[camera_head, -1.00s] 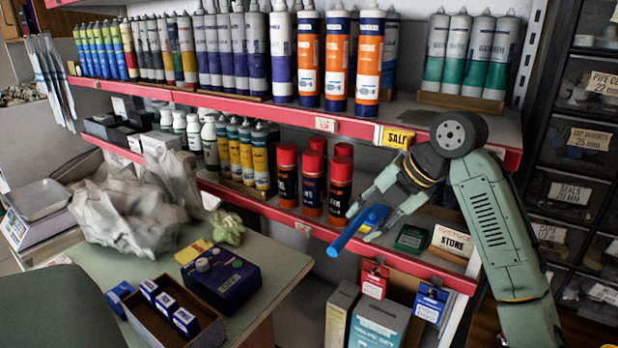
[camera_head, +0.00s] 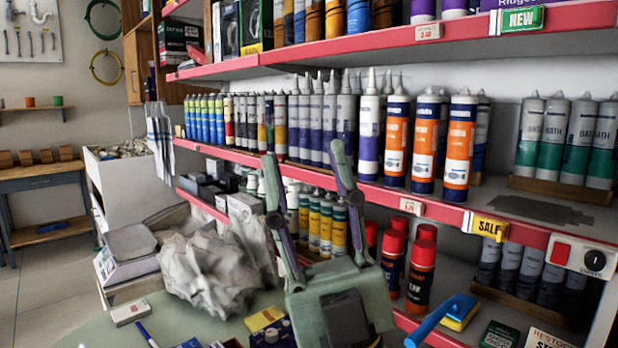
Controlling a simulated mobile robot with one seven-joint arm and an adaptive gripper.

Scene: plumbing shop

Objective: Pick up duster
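The duster (camera_head: 459,306) lies on the lower shelf, right of the red-capped cans. It has a blue handle that sticks out past the shelf's front edge, towards me, and a yellow part lies under its blue head. My gripper (camera_head: 305,158) is close to the camera at the picture's centre, left of the duster and apart from it. Its two long fingers point up and stand wide apart, with nothing held between them. The gripper hides part of the cans and bottles behind it.
Red-capped cans (camera_head: 420,274) stand just left of the duster, and a small green box (camera_head: 499,337) lies to its right. The red edge of the upper shelf (camera_head: 400,199) runs above. A crumpled grey sheet (camera_head: 205,270) lies on the counter at left.

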